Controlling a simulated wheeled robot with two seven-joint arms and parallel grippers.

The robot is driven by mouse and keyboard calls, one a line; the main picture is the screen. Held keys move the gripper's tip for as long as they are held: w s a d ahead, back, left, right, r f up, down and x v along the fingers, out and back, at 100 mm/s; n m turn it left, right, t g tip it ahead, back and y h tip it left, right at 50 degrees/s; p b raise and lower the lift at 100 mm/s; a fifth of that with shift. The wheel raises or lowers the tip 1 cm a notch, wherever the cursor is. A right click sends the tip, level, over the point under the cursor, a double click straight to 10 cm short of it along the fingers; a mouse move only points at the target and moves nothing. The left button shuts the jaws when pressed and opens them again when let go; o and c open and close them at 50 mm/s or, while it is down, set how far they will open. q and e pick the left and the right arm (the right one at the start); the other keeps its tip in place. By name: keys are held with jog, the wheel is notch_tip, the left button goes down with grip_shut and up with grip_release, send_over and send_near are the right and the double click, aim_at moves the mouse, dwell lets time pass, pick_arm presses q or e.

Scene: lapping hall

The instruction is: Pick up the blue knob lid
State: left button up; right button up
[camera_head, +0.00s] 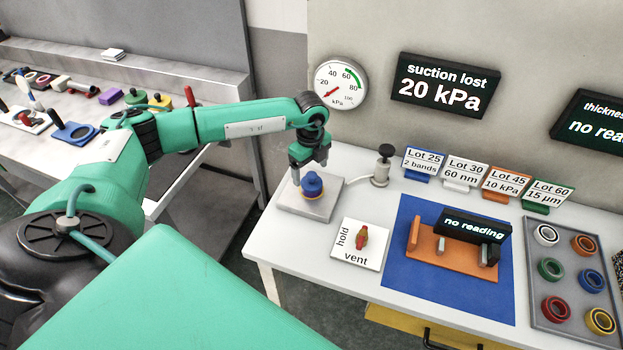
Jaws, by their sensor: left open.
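The blue knob lid (312,185) sits on a grey square block (325,207) at the left end of the white table. It is blue with a narrow band of another colour at its base. My left gripper (309,166) points down from above, with its fingers open just over or beside the knob's top. I cannot tell whether the fingers touch it. My right gripper is not in view.
Right of the block stand a hold/vent switch plate (347,255) and a black-topped valve (382,167). A blue mat (400,273) carries an orange gauge stand (430,255). A grey tray (545,310) holds several coloured rings. The wall gauge (341,84) hangs behind my arm.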

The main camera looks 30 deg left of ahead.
aim_at(311, 174)
pick_arm(q)
jog(key=shift+d+f+p, duration=0.15)
jog(key=shift+f+p, duration=0.15)
jog(key=shift+f, duration=1.35)
jog(key=shift+c, duration=0.2)
jog(key=c, duration=1.2)
jog(key=shift+r, duration=0.1)
notch_tip(311, 174, up, 20)
jog(key=b, duration=0.4)
